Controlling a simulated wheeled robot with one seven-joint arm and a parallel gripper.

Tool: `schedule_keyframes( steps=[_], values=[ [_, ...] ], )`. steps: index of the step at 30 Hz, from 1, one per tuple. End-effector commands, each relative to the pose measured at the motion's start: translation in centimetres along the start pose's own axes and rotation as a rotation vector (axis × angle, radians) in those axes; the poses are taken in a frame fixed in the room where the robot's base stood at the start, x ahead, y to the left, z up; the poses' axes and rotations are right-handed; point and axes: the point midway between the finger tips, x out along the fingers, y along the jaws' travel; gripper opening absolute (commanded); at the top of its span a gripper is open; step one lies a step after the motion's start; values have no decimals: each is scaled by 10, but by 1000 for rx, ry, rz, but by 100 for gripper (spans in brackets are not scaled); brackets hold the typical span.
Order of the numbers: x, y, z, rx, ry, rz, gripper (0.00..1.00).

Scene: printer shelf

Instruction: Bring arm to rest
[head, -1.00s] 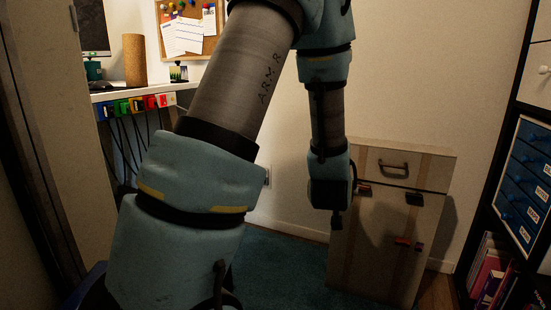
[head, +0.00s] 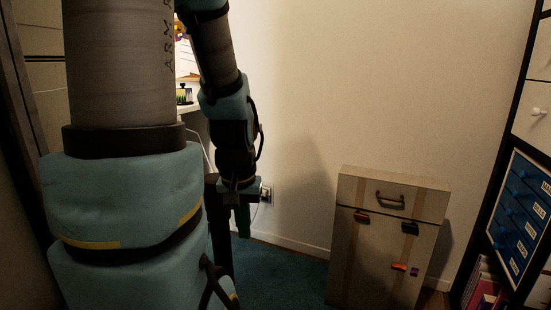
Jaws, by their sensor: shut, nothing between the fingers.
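My arm fills the left of the head view, with a thick grey link and blue padded joints close to the camera. Its far links hang down to the left of the middle. My gripper (head: 243,225) points down at the end of it, small and dark. It is shut, with nothing seen in it. It hangs in front of the wall, well to the left of the case and apart from it.
A beige case (head: 390,240) with a handle and latches stands upright against the wall. A dark shelf with blue drawers (head: 522,210) and books (head: 483,287) is at the right. Teal carpet (head: 285,275) lies clear between arm and case. A desk is mostly hidden behind my arm.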

Motion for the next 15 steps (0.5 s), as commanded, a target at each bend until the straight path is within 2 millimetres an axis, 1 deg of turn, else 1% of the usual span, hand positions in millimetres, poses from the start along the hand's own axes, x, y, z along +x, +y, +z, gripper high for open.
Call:
schedule_keyframes(
  steps=[1, 5, 9, 14, 15],
  values=[
    [-24, 0, -3, 0, 0, 0, 0],
    [-60, 0, -9, 0, 1, 0, 0],
    [-106, 1, -15, 1, 1, 1, 0],
    [-156, 1, -22, 1, 1, 1, 0],
    [-168, 1, -24, 1, 1, 1, 0]
  ],
)
